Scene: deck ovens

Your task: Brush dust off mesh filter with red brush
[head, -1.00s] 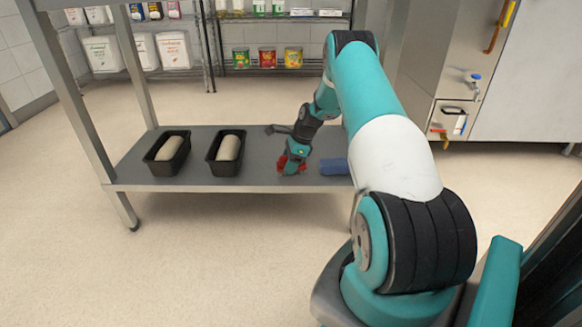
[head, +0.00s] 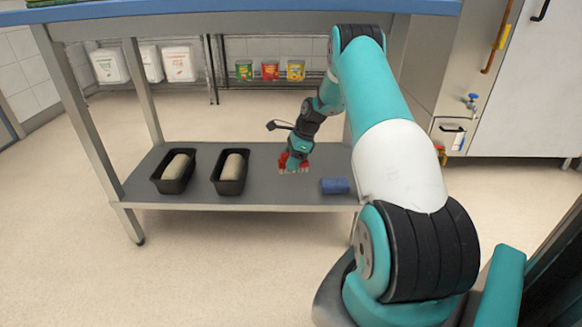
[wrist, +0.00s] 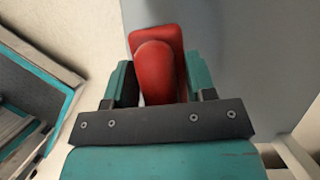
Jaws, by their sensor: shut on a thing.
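In the wrist view, my gripper (wrist: 160,85) is shut on the red brush (wrist: 158,55), with its red handle between the two fingers. In the head view, my gripper (head: 295,160) is over the lower shelf of the table, and the red brush (head: 303,170) shows just under it with pale bristles at the shelf surface. I cannot tell whether the bristles touch the shelf. No mesh filter can be made out in either view.
The grey lower shelf (head: 200,202) holds two black loaf pans with dough, the left pan (head: 172,187) and the right pan (head: 229,189). A blue block (head: 335,186) lies right of the brush. The blue tabletop (head: 240,11) is above the shelf.

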